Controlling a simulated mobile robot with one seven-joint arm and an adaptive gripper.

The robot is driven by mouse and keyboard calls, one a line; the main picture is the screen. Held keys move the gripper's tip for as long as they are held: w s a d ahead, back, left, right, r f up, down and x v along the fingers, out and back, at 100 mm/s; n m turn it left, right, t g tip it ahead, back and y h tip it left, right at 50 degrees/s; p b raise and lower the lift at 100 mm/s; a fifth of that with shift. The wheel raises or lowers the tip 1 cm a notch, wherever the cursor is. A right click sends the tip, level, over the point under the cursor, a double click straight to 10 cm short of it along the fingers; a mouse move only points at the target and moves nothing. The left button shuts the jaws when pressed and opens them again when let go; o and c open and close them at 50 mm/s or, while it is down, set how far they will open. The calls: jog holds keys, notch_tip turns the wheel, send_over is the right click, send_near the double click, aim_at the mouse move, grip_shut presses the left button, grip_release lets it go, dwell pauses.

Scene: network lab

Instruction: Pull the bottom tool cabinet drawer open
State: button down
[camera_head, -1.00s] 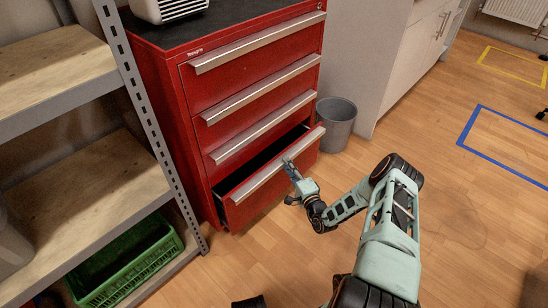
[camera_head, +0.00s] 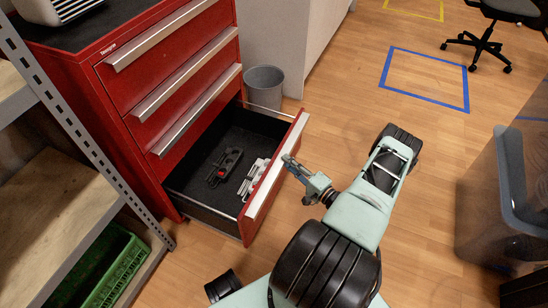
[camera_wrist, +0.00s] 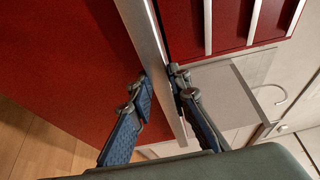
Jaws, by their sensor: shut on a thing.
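The red tool cabinet (camera_head: 122,128) stands at the left in the head view. Its bottom drawer (camera_head: 205,212) is pulled far out, and its dark inside shows. A dark tool (camera_head: 224,166) with a red spot and a light grey tool (camera_head: 252,178) lie in it. My gripper (camera_head: 287,160) is at the drawer's silver handle (camera_head: 273,176), near its middle. In the wrist view my gripper (camera_wrist: 160,86) has one finger on each side of the silver handle strip (camera_wrist: 153,50), shut on it. The upper drawers are shut.
A grey bin (camera_head: 264,88) stands just behind the open drawer. Metal shelving (camera_head: 70,120) with a green crate (camera_head: 110,268) is at the left. A large grey container (camera_head: 495,195) stands at the right. The wooden floor between is clear, with a blue taped square (camera_head: 428,103).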

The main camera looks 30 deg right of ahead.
jog(key=shift+s+d+f, duration=0.2)
jog(key=shift+s+d, duration=0.15)
jog(key=shift+s, duration=0.3)
jog(key=shift+s+d+f, duration=0.15)
jog(key=shift+s+d, duration=0.15)
jog(key=shift+s, duration=0.3)
jog(key=c, duration=1.9)
grip_release()
jog(key=shift+c, duration=0.2)
jog(key=shift+o, duration=0.3)
jog(key=shift+r, duration=0.1)
jog(key=shift+w+d, duration=0.1)
jog(key=v, duration=0.7)
jog(key=shift+s, duration=0.3)
